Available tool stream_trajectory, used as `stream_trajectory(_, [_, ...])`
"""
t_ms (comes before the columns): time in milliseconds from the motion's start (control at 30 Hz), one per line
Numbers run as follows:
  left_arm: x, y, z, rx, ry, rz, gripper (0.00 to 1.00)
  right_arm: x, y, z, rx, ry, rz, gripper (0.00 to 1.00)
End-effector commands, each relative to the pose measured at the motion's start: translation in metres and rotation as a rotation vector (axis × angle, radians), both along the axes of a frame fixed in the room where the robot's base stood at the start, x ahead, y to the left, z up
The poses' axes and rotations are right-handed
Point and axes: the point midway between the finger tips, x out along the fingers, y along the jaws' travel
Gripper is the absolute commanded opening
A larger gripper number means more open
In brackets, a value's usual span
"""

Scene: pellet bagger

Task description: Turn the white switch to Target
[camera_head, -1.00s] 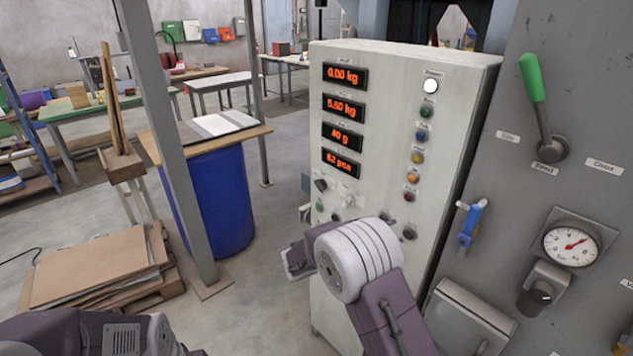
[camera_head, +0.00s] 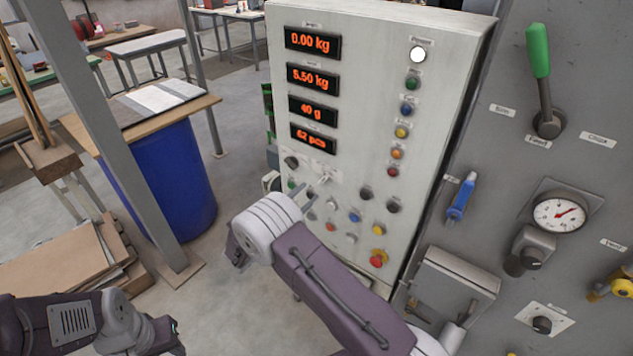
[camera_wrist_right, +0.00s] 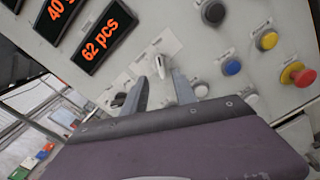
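The white switch (camera_head: 324,177) is a small lever on a pale plate on the light cabinet, below the "62 pcs" display. In the right wrist view the white switch (camera_wrist_right: 162,65) stands out from the panel just beyond my fingertips. The label print around it is too small to read, so I cannot tell where Target lies. My right gripper (camera_head: 305,193) is close in front of the panel, just below the switch. In the wrist view the right gripper (camera_wrist_right: 162,83) is open, its two fingers apart and empty. My left arm's end (camera_head: 165,335) is low at the left, its fingers unclear.
A dark knob (camera_head: 291,162) sits left of the switch. Several buttons, including a blue one (camera_head: 354,216) and a red emergency stop (camera_head: 377,259), lie to the right and below. A grey post (camera_head: 140,150) and blue barrel (camera_head: 170,185) stand left of the cabinet.

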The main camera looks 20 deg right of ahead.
Motion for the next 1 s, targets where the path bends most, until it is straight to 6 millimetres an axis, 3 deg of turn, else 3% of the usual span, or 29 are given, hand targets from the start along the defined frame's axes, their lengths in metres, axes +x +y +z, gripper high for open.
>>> stream_trajectory(100, [0.0, 0.0, 0.012, 0.0, -0.001, 0.0, 0.36, 0.012, -0.024, 0.004, 0.0, 0.0, -0.004, 0.34])
stream_trajectory(300, [0.0, 0.0, 0.019, 0.0, 0.0, 0.0, 0.36, 0.027, -0.047, 0.002, 0.001, -0.002, -0.002, 0.34])
stream_trajectory(600, [0.0, 0.0, 0.019, 0.0, 0.0, 0.0, 0.36, 0.03, -0.05, 0.001, 0.001, -0.001, 0.0, 0.34])
stream_trajectory(733, [0.0, 0.0, 0.019, 0.0, 0.0, 0.0, 0.36, 0.03, -0.05, 0.001, 0.001, -0.001, 0.0, 0.0])
stream_trajectory(1000, [0.0, 0.0, 0.019, 0.0, 0.0, 0.0, 0.36, 0.029, -0.05, 0.001, -0.003, 0.004, -0.001, 0.0])
